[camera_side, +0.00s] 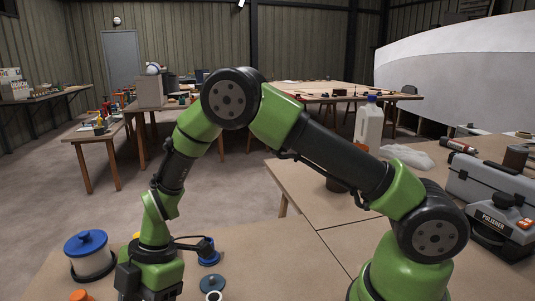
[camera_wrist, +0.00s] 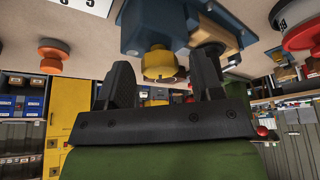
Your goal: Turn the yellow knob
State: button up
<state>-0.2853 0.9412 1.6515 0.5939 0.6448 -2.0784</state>
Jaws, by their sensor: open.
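The yellow knob (camera_wrist: 158,64) shows in the wrist view on a blue body (camera_wrist: 148,22). My gripper (camera_wrist: 162,68) is open, with one dark finger to the left of the knob and one to the right in the picture. Nothing is held, and I cannot tell how far the knob is from the fingertips. In the side view my gripper (camera_side: 150,282) points down at the lower left, its fingertips cut off by the frame. A small yellow patch (camera_side: 136,236) shows behind my wrist; I cannot tell if it is the knob.
A blue-lidded container (camera_side: 87,243) stands left of my gripper. A grey toolbox (camera_side: 485,185) and white jug (camera_side: 369,125) stand farther right. The bench middle is clear.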

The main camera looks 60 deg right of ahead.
jog(key=v, duration=1.1)
jog(key=s+d+r+m+t, duration=0.2)
jog(key=s+d+r+m, duration=0.2)
jog(key=s+r+m, duration=0.3)
jog(key=s+d+r+m+t+h, duration=0.1)
jog(key=s+d+r+m+t, duration=0.2)
jog(key=s+r+m, duration=0.4)
jog(key=shift+s+d+r+m+t+h, duration=0.15)
jog(key=shift+s+d+m+t+h, duration=0.25)
jog(key=shift+m, duration=1.2)
jog(key=shift+d, duration=0.1)
